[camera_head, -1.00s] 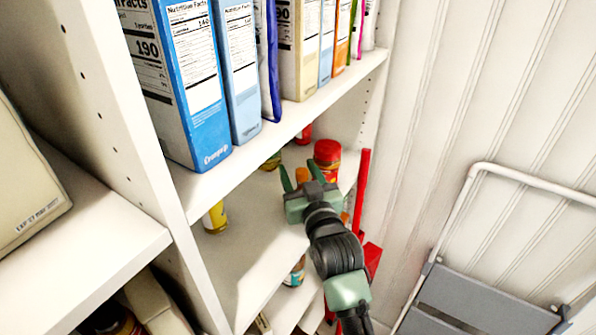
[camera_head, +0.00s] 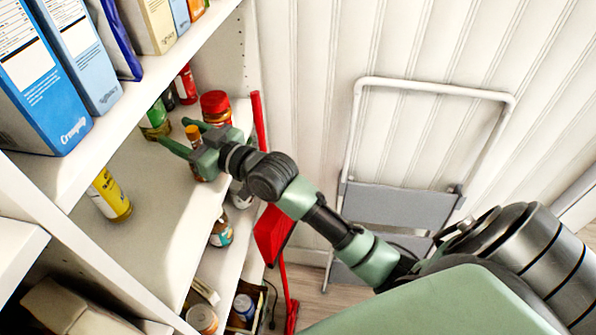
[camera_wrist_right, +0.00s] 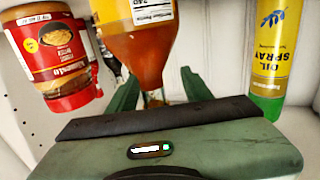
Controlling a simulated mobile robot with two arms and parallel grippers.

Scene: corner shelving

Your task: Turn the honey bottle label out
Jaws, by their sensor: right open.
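The honey bottle, amber with an orange cap (camera_head: 192,132), stands on the lower shelf, mostly hidden behind my right gripper in the head view. In the wrist view the amber bottle (camera_wrist_right: 150,55) appears upside down, with part of a white label with printed text at the top edge. My right gripper (camera_head: 176,136) is open, its two green fingers reaching over the shelf at the bottle. In the wrist view the fingers (camera_wrist_right: 160,90) lie on either side of the bottle; I cannot tell whether they touch it. My left gripper is not in view.
Boxes (camera_head: 45,75) fill the shelf above. A red upright pole (camera_head: 258,120) and a folded step stool (camera_head: 400,205) are to the right.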

